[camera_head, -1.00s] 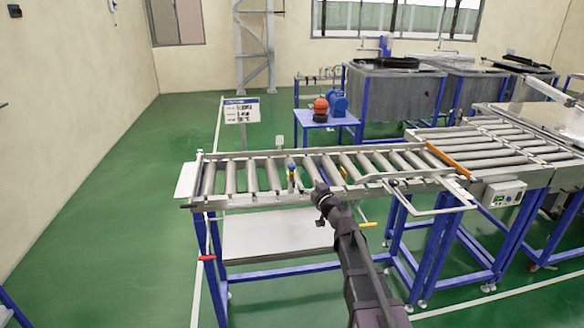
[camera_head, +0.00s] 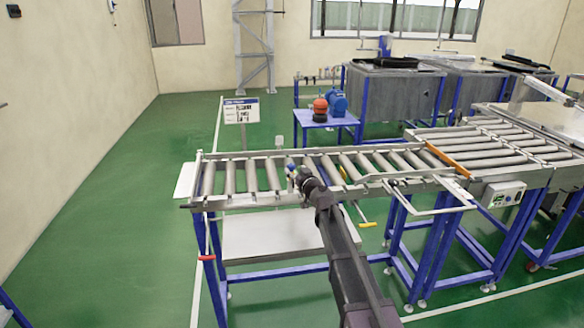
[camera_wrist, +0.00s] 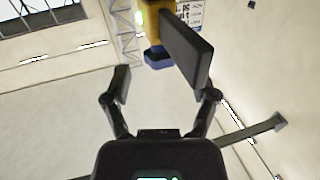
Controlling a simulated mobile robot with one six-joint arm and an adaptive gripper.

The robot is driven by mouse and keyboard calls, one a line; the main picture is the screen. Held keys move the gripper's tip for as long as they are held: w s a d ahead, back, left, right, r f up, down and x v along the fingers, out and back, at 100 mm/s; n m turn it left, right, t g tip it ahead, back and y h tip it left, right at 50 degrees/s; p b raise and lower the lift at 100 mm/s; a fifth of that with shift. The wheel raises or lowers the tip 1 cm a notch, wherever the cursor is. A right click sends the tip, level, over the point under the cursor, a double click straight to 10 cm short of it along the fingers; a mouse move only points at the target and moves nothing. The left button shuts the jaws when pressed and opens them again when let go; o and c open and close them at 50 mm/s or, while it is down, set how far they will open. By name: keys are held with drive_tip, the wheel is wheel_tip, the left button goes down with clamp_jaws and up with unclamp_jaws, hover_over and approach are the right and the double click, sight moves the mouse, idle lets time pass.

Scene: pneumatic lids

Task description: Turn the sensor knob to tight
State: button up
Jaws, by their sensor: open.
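The sensor (camera_wrist: 155,22) is a yellow body with a blue knob (camera_wrist: 157,57) at its lower end, at the top middle of the wrist view. My gripper (camera_wrist: 163,84) is open, its fingers apart below the knob in that view. A dark flat slab (camera_wrist: 187,47) stands right of the sensor, just above my right finger; I cannot tell what it belongs to. In the head view my gripper (camera_head: 299,174) is at the near rail of the roller conveyor (camera_head: 235,204) and hides most of the sensor. The knob's setting cannot be read.
The conveyor's rails and rollers lie behind my gripper. A bent metal bar (camera_head: 432,211) juts forward to the right, near a control box (camera_head: 503,193). A blue table (camera_head: 322,122) with a red and a blue device stands behind. The floor at left is clear.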

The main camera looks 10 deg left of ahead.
sight(293, 168)
drive_tip(key=shift+x, duration=1.7)
clamp_jaws()
